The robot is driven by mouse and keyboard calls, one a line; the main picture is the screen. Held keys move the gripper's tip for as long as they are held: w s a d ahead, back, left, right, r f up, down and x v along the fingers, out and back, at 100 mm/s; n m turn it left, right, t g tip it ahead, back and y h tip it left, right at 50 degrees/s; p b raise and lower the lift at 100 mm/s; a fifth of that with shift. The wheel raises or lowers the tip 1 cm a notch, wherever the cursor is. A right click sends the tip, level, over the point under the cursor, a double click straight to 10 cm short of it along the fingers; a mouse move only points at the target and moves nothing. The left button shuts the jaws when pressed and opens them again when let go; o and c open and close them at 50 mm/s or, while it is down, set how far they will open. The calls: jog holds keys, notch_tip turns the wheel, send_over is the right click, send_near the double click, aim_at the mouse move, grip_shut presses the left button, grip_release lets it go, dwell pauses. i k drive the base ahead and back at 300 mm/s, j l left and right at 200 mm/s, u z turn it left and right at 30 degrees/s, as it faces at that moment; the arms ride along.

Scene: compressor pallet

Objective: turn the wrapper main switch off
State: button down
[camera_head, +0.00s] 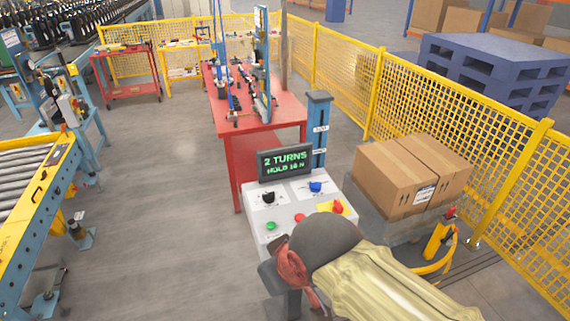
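The wrapper's control panel (287,210) is a light grey sloped box in the middle of the head view. A red handle on a yellow plate (338,207), which looks like the main switch, sits at its right side; its exact angle is too small to tell. My arm covers the panel's lower right, just in front of this switch. The dark end of my arm, with what seems to be my gripper (277,276), is at the panel's near edge. Its fingers are not clear, and no contact with the switch shows.
The panel also has a black knob (268,197), a blue knob (316,187), a green button (271,226) and a red button (299,217). A display (284,162) reads "2 TURNS HOLD 18 N". Cartons (395,180) and yellow fencing (485,150) stand right.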

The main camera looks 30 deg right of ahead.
aim_at(337, 208)
jog(key=z, duration=1.3)
jog(key=l+u, duration=0.4)
jog(key=i+l+u, duration=0.1)
jog(key=l+u, duration=0.25)
jog(key=i+j, duration=0.35)
jog(key=i+z, duration=0.05)
